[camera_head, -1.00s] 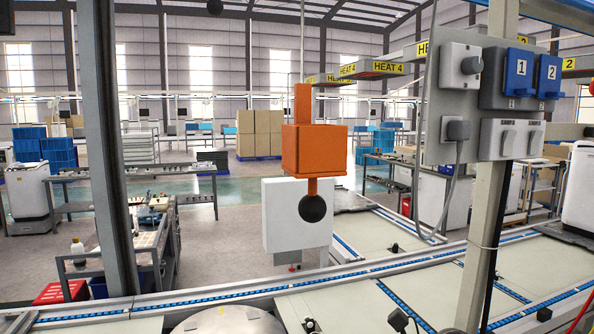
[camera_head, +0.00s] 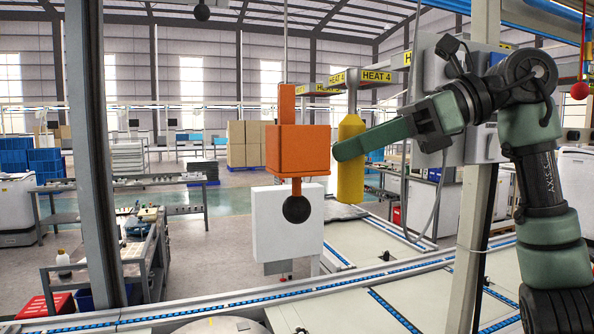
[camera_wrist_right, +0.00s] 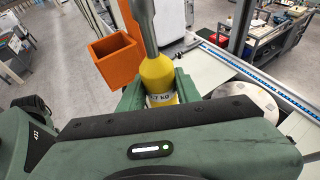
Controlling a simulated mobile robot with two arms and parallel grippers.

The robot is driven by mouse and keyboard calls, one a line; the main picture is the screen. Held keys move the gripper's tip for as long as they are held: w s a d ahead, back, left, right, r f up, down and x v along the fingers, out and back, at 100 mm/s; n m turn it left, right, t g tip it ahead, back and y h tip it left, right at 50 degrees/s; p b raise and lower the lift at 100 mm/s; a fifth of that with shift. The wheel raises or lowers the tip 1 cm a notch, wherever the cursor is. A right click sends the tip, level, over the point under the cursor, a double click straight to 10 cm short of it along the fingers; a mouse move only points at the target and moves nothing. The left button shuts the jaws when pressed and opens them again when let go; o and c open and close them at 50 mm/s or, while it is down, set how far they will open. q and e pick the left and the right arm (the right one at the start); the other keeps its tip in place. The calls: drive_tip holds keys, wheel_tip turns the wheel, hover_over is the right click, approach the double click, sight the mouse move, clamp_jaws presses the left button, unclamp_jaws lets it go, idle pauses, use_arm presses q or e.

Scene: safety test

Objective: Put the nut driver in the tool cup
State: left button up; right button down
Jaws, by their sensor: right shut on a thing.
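The nut driver has a yellow handle (camera_head: 350,182) and a grey shaft that points up. My right gripper (camera_head: 347,148) is shut on the handle and holds it upright in the air. The right wrist view shows the yellow handle (camera_wrist_right: 157,72) between the green jaws (camera_wrist_right: 160,95), with a pale weight label low on it. An orange box-shaped cup (camera_head: 298,150) is just left of the driver in the head view, apart from the gripper. In the right wrist view the cup (camera_wrist_right: 117,62) shows an open top and looks empty. My left gripper is out of view.
A black ball (camera_head: 298,210) hangs below the cup on an orange stem, before a white panel (camera_head: 270,235). A grey post (camera_head: 478,220) stands behind my right arm. A conveyor frame (camera_head: 240,300) crosses the front. A cluttered bench (camera_head: 145,250) is at left.

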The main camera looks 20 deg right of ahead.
drive_tip(key=s+d+r+m+t+h, duration=0.15)
drive_tip(key=s+d+r, duration=0.45)
drive_tip(key=s+r, duration=0.7)
drive_tip(key=w+a+p, duration=0.2)
drive_tip(key=w+a, duration=0.8)
drive_tip(key=a, duration=0.5)
drive_tip(key=shift+y, duration=0.25)
drive_tip(key=shift+w+d+f, duration=0.1)
drive_tip(key=shift+f, duration=1.7)
drive_tip(key=shift+w+d+f, duration=0.1)
drive_tip(key=shift+f, duration=1.7)
drive_tip(key=shift+f, duration=0.2)
drive_tip(key=c, duration=1)
unclamp_jaws()
drive_tip(key=shift+a, duration=0.1)
